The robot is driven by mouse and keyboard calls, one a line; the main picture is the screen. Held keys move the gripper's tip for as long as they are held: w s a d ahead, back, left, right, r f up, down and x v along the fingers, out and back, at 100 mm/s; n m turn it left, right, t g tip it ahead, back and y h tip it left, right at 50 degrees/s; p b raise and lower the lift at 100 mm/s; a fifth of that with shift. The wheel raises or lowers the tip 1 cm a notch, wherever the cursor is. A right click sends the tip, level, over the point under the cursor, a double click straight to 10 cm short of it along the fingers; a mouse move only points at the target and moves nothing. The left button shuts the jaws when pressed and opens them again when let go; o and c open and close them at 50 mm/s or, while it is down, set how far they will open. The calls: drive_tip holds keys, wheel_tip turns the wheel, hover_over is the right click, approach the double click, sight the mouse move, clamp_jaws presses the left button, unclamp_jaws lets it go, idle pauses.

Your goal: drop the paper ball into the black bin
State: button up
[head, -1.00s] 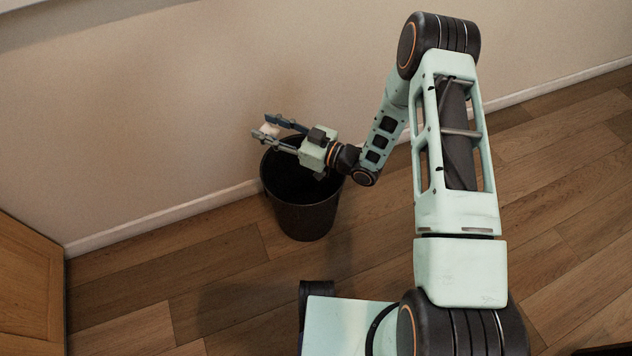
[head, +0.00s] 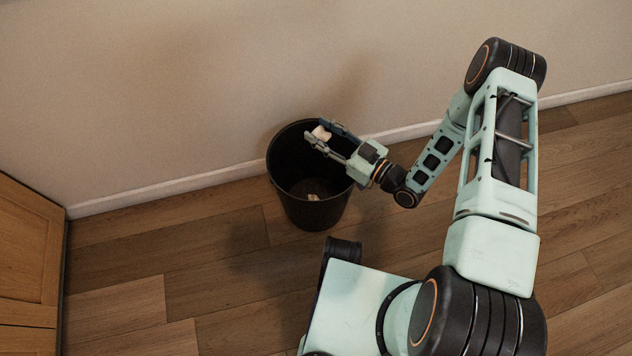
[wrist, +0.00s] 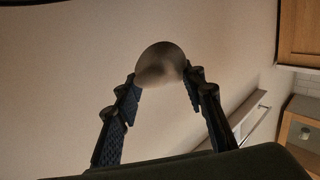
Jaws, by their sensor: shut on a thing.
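The black bin (head: 308,217) stands upright on the floor near the wall in the head view, its open mouth facing up. The small pale paper ball (head: 321,134) is held between the fingertips of my gripper (head: 323,130). The gripper reaches in from the right, and the ball appears over the far part of the bin's mouth; its exact height above the rim is hard to tell. In the wrist view the ball (wrist: 161,62) looks round and greyish between both fingertips (wrist: 162,84).
A small pale scrap (head: 312,197) lies inside the bin. The beige wall (head: 200,90) is close behind the bin. A wooden cabinet (head: 30,250) stands at the left. The wooden floor (head: 170,265) between cabinet and bin is clear.

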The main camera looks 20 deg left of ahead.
drive_tip(key=shift+f+b, duration=1.4)
drive_tip(key=shift+f, duration=0.95)
drive_tip(key=o, duration=0.8)
drive_tip(key=shift+d, duration=0.1)
drive_tip(key=v, duration=0.7)
drive_tip(key=shift+d, duration=0.15)
drive_tip(key=shift+r, duration=0.1)
